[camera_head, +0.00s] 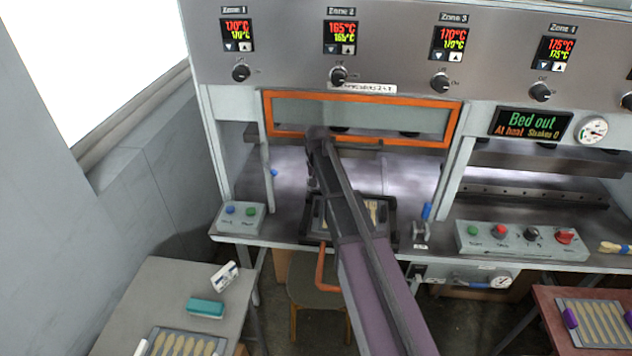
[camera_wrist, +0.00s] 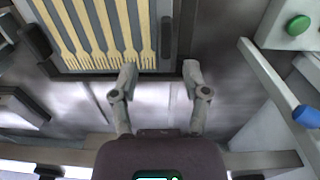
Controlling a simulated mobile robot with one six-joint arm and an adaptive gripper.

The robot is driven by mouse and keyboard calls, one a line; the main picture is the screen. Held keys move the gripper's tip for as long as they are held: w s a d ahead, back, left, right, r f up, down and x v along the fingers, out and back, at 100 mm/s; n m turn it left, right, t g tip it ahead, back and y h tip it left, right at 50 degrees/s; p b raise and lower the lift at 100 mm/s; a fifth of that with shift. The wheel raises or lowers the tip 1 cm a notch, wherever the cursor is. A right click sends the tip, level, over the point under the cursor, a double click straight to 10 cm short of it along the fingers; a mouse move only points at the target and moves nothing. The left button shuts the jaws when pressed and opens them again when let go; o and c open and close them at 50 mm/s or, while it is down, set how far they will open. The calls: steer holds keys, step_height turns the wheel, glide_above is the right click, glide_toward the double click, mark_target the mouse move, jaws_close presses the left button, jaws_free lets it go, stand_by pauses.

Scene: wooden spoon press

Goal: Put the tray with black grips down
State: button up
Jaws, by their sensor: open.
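The tray with black grips (camera_wrist: 107,70) lies at the top left of the wrist view with several pale wooden pieces on it. One black grip (camera_wrist: 165,38) is on its right side and another black grip (camera_wrist: 36,40) on its left. My gripper (camera_wrist: 160,74) is open and empty; its fingertips are either side of the right grip's line, just below it in the picture. I cannot tell if they touch. In the head view the tray (camera_head: 383,212) is at the front of the press opening, partly hidden behind my arm. The fingers are hidden there.
The orange-framed guard (camera_head: 455,122) is above the press opening. A two-button box (camera_head: 238,218) is left and a control box (camera_head: 520,240) right. Another tray (camera_head: 175,345) is on the left bench; a purple-gripped tray (camera_head: 595,322) is on the right bench. A stool (camera_head: 315,290) stands below.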

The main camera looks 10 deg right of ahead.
steer(key=s+n, duration=0.3)
steer(key=s, duration=2.3)
